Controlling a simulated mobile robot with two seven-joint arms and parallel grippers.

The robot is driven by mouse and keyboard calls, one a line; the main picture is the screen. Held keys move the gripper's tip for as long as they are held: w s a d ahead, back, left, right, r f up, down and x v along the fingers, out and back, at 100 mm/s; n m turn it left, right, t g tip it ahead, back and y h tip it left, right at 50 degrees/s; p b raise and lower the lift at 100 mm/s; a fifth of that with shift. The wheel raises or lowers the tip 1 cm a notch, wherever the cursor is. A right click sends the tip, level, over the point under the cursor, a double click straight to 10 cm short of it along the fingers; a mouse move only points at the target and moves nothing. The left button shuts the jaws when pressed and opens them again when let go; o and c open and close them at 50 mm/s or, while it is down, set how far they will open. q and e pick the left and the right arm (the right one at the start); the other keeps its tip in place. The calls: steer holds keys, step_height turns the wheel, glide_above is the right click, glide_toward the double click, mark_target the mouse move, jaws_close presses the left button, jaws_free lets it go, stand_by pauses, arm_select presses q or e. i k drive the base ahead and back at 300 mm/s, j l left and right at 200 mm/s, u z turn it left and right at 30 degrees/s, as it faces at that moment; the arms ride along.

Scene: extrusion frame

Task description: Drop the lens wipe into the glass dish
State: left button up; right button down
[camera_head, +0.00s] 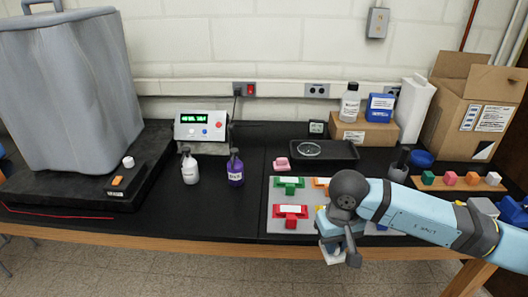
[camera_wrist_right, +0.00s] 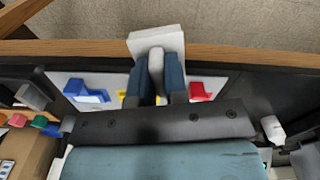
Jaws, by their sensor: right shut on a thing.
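The glass dish (camera_head: 309,149) is a small, clear, round dish on the black tray (camera_head: 342,154) at the back of the bench. My right gripper (camera_head: 329,236) is over the front edge of the bench, in front of and well apart from the dish. In the right wrist view the right gripper (camera_wrist_right: 156,75) is shut on a white piece, which looks like the lens wipe (camera_wrist_right: 156,38). Part of the wipe is hidden between the fingers. It also shows below the gripper in the head view (camera_head: 330,253). My left gripper is not in view.
A pale board (camera_head: 279,226) with coloured blocks lies under my right arm. A purple bottle (camera_head: 235,170) and a white bottle (camera_head: 190,167) stand further left. A cardboard box (camera_head: 478,112) is at the back right.

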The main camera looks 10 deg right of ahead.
mark_target(309, 151)
steer(key=i+l+u, duration=0.15)
steer(key=u, duration=0.15)
steer(key=i+l+u, duration=0.15)
steer(key=l+u, duration=0.15)
steer(key=i+l, duration=0.15)
steer(key=l, duration=0.15)
steer(key=i+l, duration=0.2)
steer(key=l, duration=0.15)
steer(key=i+l, duration=0.15)
steer(key=l, duration=0.15)
